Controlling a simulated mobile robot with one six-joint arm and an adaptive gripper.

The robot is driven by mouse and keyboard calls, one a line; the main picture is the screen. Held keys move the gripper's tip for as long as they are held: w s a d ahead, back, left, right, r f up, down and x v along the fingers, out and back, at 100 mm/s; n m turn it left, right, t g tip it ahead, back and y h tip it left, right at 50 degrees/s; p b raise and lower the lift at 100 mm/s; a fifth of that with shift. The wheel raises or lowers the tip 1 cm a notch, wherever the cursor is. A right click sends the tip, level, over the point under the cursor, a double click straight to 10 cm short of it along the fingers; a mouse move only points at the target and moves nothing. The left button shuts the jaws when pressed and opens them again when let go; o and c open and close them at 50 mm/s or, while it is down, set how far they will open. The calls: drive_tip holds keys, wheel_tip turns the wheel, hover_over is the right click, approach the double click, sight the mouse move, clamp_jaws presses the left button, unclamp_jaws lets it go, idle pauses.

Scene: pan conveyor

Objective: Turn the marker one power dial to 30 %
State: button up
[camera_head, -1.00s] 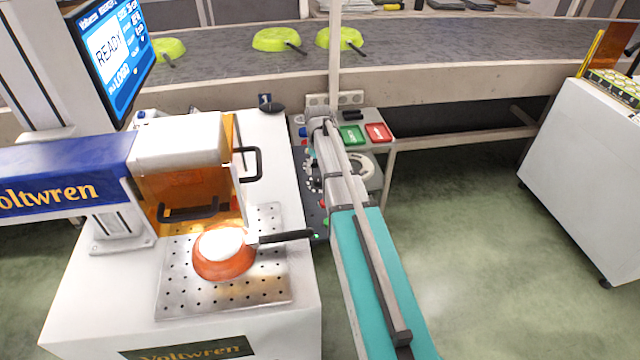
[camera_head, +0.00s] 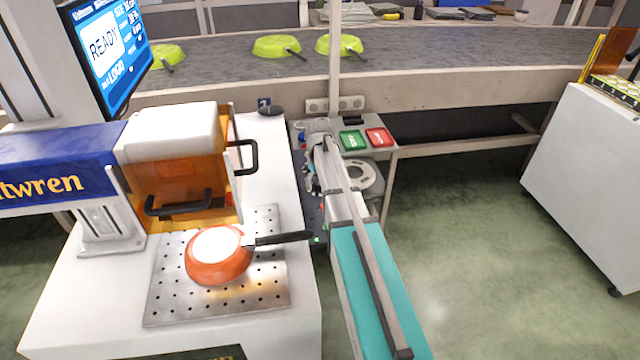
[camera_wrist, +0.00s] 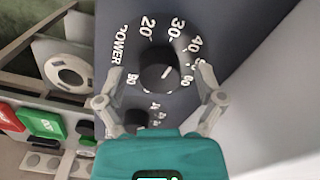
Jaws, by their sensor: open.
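The power dial (camera_wrist: 158,70) is a black round knob on a dark panel in the wrist view. It is ringed by white numbers, with 20, 30 and 40 readable, and the word POWER at left. Its white pointer line slants up and right, roughly toward 40. My gripper (camera_wrist: 160,78) is open, with one finger on each side of the dial; I cannot tell whether either touches it. A smaller black knob (camera_wrist: 136,120) sits below, partly hidden by my gripper. In the head view my arm hides most of the control panel (camera_head: 314,222).
An orange pan (camera_head: 220,268) sits on the perforated plate (camera_head: 172,305), its black handle reaching toward my arm. The marker's amber guard (camera_head: 180,185) stands behind it. A screen (camera_head: 108,50) reads READY. Green and red buttons (camera_head: 379,137) are beyond my arm. Open floor lies right.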

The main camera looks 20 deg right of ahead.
drive_tip(key=c, duration=1.1)
drive_tip(key=shift+c, duration=0.2)
drive_tip(key=shift+n, duration=0.8)
drive_tip(key=o, duration=1.1)
drive_tip(key=shift+o, duration=0.2)
